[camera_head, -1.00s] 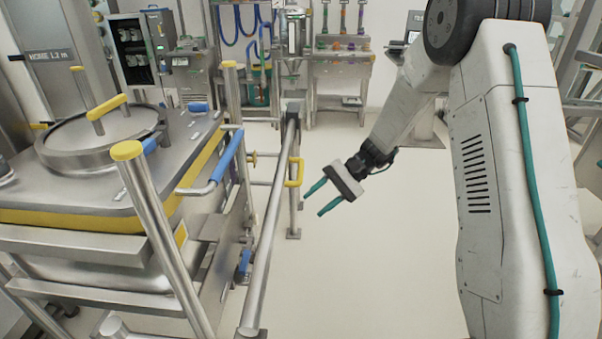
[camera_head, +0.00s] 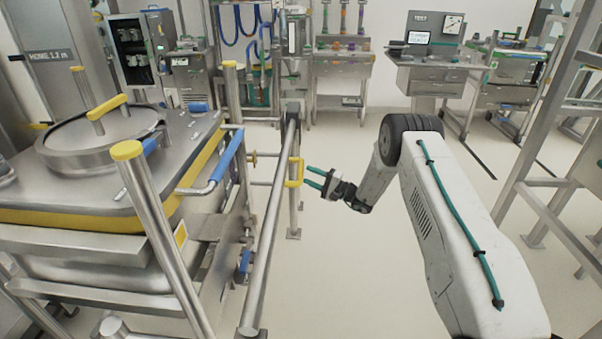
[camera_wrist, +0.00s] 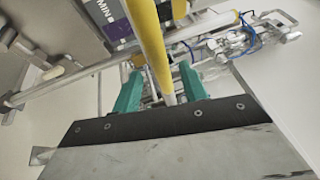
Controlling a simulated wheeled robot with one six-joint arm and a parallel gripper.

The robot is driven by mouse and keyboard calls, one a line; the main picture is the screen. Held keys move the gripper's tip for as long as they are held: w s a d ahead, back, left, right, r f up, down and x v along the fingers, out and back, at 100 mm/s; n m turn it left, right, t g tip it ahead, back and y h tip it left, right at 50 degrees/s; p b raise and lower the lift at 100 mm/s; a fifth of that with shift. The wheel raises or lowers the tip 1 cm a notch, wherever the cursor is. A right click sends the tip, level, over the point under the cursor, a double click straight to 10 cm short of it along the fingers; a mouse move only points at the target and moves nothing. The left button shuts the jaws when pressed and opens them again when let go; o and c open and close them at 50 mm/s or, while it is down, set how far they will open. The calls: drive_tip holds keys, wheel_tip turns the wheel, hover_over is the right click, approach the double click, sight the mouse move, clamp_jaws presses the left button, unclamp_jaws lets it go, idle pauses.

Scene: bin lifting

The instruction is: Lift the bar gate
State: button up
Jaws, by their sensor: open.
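The bar gate is a long steel bar (camera_head: 268,232) that runs from a dark block at the far post toward the front of the head view. A yellow handle (camera_head: 300,172) sticks out from its right side near the far end. My gripper (camera_head: 307,176) is open, with its teal fingers pointing left at the handle from close by on the right. In the wrist view, the yellow handle (camera_wrist: 148,38) lines up with the gap between the fingertips (camera_wrist: 160,72). I cannot tell whether they touch it.
A steel bin (camera_head: 75,258) with a round lid and yellow and blue handles stands left of the bar, behind a steel post (camera_head: 150,215). A steel frame (camera_head: 520,190) stands at the right. The pale floor (camera_head: 345,270) right of the bar is clear.

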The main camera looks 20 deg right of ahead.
sight(301, 171)
drive_tip(key=shift+x, duration=2.35)
clamp_jaws()
